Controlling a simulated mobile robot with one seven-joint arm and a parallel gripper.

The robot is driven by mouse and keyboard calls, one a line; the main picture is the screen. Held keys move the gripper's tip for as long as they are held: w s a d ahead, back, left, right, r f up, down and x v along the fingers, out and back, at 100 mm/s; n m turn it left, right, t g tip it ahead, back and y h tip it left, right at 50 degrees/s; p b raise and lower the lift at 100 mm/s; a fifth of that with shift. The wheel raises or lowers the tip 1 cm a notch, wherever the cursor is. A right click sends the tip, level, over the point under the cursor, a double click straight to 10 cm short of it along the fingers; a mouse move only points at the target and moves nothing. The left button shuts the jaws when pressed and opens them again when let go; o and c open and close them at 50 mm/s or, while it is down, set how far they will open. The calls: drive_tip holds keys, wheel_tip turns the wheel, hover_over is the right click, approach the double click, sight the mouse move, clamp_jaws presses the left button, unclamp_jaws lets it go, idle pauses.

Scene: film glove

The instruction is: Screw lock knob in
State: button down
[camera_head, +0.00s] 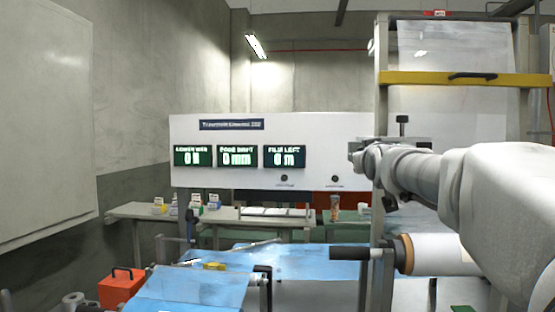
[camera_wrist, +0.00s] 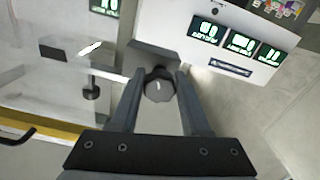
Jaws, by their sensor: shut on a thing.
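My gripper (camera_head: 362,158) reaches in from the right in the head view, beside the upright post of the metal frame (camera_head: 382,80). In the wrist view its two dark fingers (camera_wrist: 160,82) are closed around a grey, round-faced knob (camera_wrist: 159,90) with a small white mark. The knob's face points toward the wrist camera. A dark grey block (camera_wrist: 153,55) lies behind it; I cannot tell how deep the knob sits. In the head view the fingers and the post blend together, and the knob is not clearly distinguishable.
A black T-shaped fitting (camera_head: 402,119) stands just above my arm. A yellow bar (camera_head: 465,79) crosses the frame higher up. A white film roll (camera_head: 440,254) lies below. Behind is a white panel (camera_head: 330,130) with green displays. A red box (camera_head: 121,287) stands at lower left.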

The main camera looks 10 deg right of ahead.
drive_tip(key=m+b, duration=0.1)
drive_tip(key=m, duration=0.2)
drive_tip(key=shift+f+m, duration=0.15)
drive_tip(key=shift+m, duration=0.25)
drive_tip(key=m, duration=0.3)
drive_tip(key=shift+a+m, duration=0.1)
drive_tip(key=shift+m, duration=0.2)
drive_tip(key=m, duration=0.3)
drive_tip(key=shift+m, duration=0.3)
drive_tip(key=m, duration=0.3)
drive_tip(key=shift+w+a+m, duration=0.1)
drive_tip(key=shift+m, duration=0.2)
drive_tip(key=m, duration=0.3)
drive_tip(key=shift+m, duration=0.3)
drive_tip(key=m, duration=0.3)
drive_tip(key=shift+m, duration=0.4)
drive_tip(key=m, duration=0.6)
drive_tip(key=shift+m, duration=0.3)
